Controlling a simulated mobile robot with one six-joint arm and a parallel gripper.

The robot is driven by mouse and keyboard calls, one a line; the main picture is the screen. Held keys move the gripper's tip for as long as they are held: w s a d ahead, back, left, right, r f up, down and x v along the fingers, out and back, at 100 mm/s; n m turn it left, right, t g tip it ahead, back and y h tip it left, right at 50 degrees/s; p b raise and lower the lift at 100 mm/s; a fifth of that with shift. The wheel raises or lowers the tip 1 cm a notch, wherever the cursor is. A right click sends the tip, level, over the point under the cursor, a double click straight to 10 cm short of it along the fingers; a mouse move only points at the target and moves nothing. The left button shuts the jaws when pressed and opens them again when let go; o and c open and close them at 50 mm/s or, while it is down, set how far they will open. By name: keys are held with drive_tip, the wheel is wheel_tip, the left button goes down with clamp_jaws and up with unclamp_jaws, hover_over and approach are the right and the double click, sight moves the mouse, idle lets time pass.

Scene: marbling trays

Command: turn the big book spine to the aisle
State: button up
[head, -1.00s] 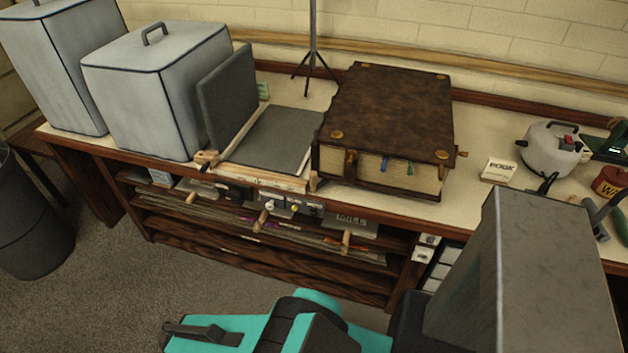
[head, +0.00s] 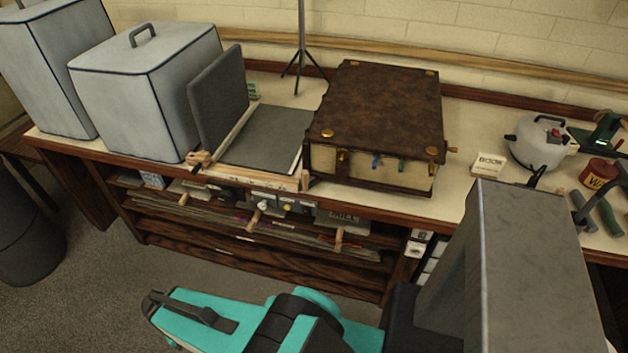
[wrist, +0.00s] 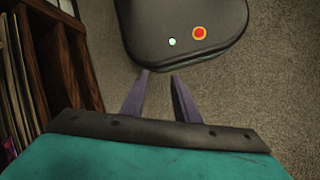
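The big book (head: 375,105) lies flat on the bench in the head view, with a dark brown mottled cover and brass corner bosses. Its pale page edges (head: 410,178), with small clasps and coloured tabs, face the aisle. Its spine is not visible. My gripper (wrist: 161,75) shows in the wrist view as two purple fingers, apart, with only carpet between them. It is over the aisle floor, low and away from the book. In the head view my teal arm crosses the bottom, and the fingers cannot be made out.
A grey board press (head: 265,138) with an upright plate stands left of the book. Beyond are grey covered boxes (head: 150,95). A "BOOK" card (head: 488,164), a white pot (head: 540,145) and a red tin (head: 598,172) are right. Shelf handles (head: 256,218) jut into the aisle.

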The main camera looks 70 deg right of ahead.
drive_tip(key=w+d+r+m+p, duration=0.1)
drive_tip(key=w+d+r+m, duration=0.1)
drive_tip(key=d+r+m, duration=0.55)
drive_tip(key=w+d+r+m+h, duration=0.15)
drive_tip(key=d+r, duration=0.25)
drive_tip(key=d, duration=0.6)
drive_tip(key=w+d+r+m+p, duration=0.1)
drive_tip(key=w+d+r+m, duration=0.1)
drive_tip(key=d+r+m, duration=0.5)
drive_tip(key=s+d+r+m+g, duration=0.1)
drive_tip(key=s+d+r+m, duration=0.3)
drive_tip(key=d+r, duration=0.2)
drive_tip(key=s+d+r+m+g+p, duration=0.1)
drive_tip(key=s+d+r+m, duration=0.3)
drive_tip(key=d+r, duration=0.3)
drive_tip(key=s+d+r+m+g, duration=0.1)
drive_tip(key=s+d+r+m, duration=0.3)
drive_tip(key=d, duration=0.5)
wheel_tip(320, 180, up, 3)
drive_tip(key=shift+d+f, duration=0.1)
drive_tip(key=shift+d, duration=0.15)
drive_tip(key=shift+f, duration=0.1)
drive_tip(key=shift+p+x, duration=2.7)
drive_tip(key=shift+x, duration=4.15)
clamp_jaws()
